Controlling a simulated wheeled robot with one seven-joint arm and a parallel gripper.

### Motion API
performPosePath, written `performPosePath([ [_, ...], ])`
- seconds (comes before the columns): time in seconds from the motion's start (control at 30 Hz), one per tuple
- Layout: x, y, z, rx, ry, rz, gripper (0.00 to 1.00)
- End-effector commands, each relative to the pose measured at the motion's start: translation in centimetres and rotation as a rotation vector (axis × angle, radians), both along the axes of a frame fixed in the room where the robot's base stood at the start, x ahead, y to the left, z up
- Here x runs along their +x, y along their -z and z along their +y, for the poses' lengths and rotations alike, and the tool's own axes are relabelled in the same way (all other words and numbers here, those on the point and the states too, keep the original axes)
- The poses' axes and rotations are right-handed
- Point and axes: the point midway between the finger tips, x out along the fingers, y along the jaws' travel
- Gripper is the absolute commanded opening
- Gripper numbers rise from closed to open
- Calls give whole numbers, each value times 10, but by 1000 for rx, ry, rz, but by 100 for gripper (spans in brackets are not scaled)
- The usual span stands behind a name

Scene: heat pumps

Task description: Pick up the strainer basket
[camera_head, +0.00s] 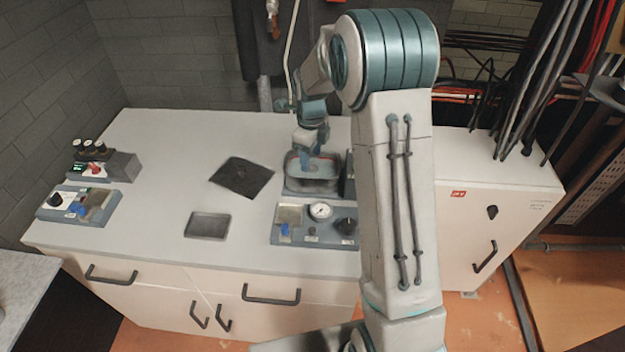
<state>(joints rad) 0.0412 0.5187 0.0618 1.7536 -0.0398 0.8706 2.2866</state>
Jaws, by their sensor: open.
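A grey open-topped housing (312,185) stands on the white counter, right of the middle. A round, light shape shows inside it. It may be the strainer basket, but it is small and partly hidden, so I cannot tell for sure. My gripper (307,160) points down over this housing, its bluish fingers at or just inside the opening. It is open. Whether the fingers touch anything inside is not clear.
A gauge panel (312,235) sits in front of the housing. A dark mat (242,177) and a shallow grey tray (208,225) lie to its left. Control boxes (84,204) stand at the far left. Cables (535,90) hang at the right. The counter's left middle is clear.

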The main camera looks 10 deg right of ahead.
Motion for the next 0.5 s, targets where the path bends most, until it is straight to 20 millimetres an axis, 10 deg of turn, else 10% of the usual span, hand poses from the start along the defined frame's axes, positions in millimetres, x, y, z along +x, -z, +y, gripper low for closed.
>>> performPosePath([
  [0.5,-2,59,-1,0,1,1,55],
])
